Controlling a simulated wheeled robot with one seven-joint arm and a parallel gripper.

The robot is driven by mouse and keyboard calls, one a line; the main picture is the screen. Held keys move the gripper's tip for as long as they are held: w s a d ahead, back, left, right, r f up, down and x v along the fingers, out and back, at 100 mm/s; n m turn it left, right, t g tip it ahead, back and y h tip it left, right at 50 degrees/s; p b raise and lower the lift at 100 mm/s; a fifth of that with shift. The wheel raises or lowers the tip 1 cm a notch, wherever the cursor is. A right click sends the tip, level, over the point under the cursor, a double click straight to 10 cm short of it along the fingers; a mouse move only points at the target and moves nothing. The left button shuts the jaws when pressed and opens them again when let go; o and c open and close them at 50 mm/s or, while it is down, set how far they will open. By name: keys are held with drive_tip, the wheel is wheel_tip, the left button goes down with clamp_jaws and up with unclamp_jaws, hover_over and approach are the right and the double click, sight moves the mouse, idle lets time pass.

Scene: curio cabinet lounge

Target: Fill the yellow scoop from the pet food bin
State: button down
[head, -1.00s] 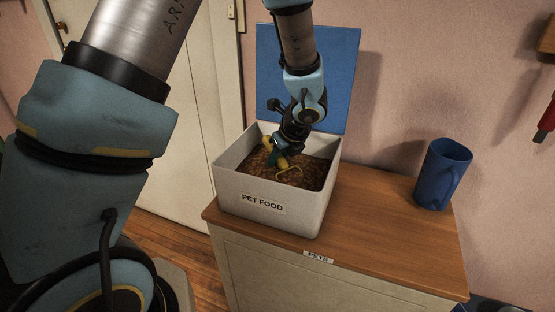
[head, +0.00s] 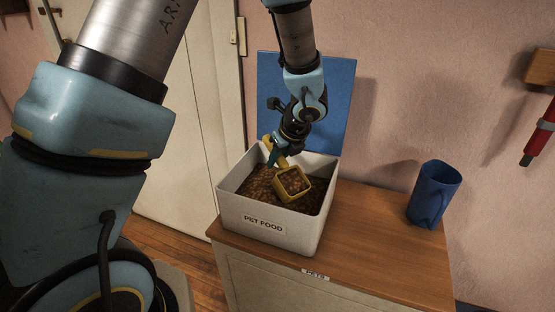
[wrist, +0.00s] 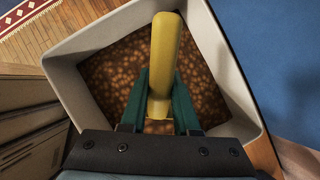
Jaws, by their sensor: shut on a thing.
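The yellow scoop (head: 292,184) is in my gripper (head: 274,155), its cup facing up and filled with brown kibble, inside or just above the bin's opening. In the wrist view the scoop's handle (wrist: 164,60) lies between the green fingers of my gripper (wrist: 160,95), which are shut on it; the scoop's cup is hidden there. The white pet food bin (head: 268,224) stands open on the cabinet, its blue lid (head: 335,110) raised behind. Brown kibble (head: 256,184) covers the bin's inside and also shows in the wrist view (wrist: 110,75).
A blue pitcher (head: 434,194) stands on the wooden cabinet top (head: 365,235) to the right of the bin. Cabinet top between them is clear. A red-handled object (head: 538,140) hangs on the wall at the far right.

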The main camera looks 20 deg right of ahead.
drive_tip(key=shift+r+p, duration=2.2)
drive_tip(key=shift+r, duration=0.55)
